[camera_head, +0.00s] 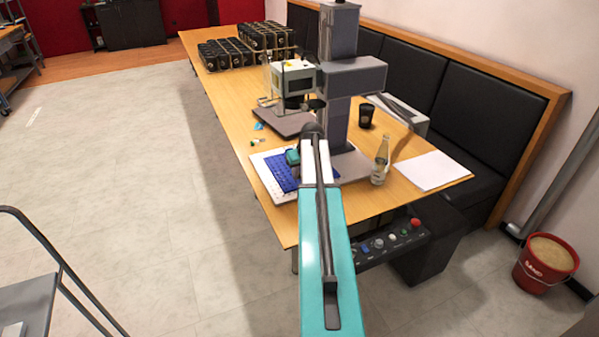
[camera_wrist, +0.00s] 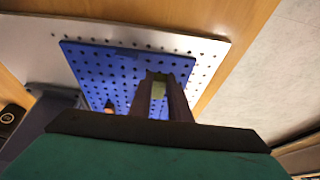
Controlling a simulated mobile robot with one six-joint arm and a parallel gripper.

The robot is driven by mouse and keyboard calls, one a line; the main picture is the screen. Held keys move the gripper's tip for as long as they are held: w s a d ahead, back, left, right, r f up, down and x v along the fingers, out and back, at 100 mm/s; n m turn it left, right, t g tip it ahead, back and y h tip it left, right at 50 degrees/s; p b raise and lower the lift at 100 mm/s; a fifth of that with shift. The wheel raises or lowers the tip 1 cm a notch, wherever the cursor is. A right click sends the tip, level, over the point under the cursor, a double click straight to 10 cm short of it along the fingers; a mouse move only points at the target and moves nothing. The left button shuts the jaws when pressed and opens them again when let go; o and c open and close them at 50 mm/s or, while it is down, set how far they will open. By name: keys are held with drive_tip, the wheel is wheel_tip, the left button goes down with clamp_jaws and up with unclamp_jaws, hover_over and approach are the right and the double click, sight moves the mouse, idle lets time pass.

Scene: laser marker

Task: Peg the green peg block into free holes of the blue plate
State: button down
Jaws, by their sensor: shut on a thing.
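The blue plate (camera_wrist: 105,68) has rows of small round holes and lies on a white perforated board (camera_wrist: 40,32). In the wrist view my gripper (camera_wrist: 159,82) is shut on a pale green block (camera_wrist: 158,91), the green peg block, in front of the plate. The fingers hide the block's sides. I cannot tell whether its pegs touch the plate. In the head view the blue plate (camera_head: 277,172) lies near the front left edge of the table. A teal part of my gripper (camera_head: 292,156) shows over the plate's right side; its fingertips and the block are not discernible there.
The laser marker (camera_head: 335,105) stands on the table (camera_head: 222,93) behind the plate. A clear bottle (camera_head: 380,160), white paper (camera_head: 432,171) and a black cup (camera_head: 366,116) are to the right. Black boxes (camera_head: 228,53) stand at the far end. A control panel (camera_head: 385,245) hangs below the table edge.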

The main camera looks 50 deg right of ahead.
drive_tip(key=shift+f+b, duration=0.55)
drive_tip(key=shift+f, duration=0.8)
drive_tip(key=shift+s, duration=0.1)
drive_tip(key=shift+f+b, duration=0.35)
drive_tip(key=shift+f, duration=0.3)
idle(0.9)
drive_tip(key=c, duration=1.6)
unclamp_jaws()
drive_tip(key=shift+o, duration=0.2)
drive_tip(key=shift+s, duration=0.1)
drive_tip(key=b+v, duration=0.2)
drive_tip(key=v, duration=1.2)
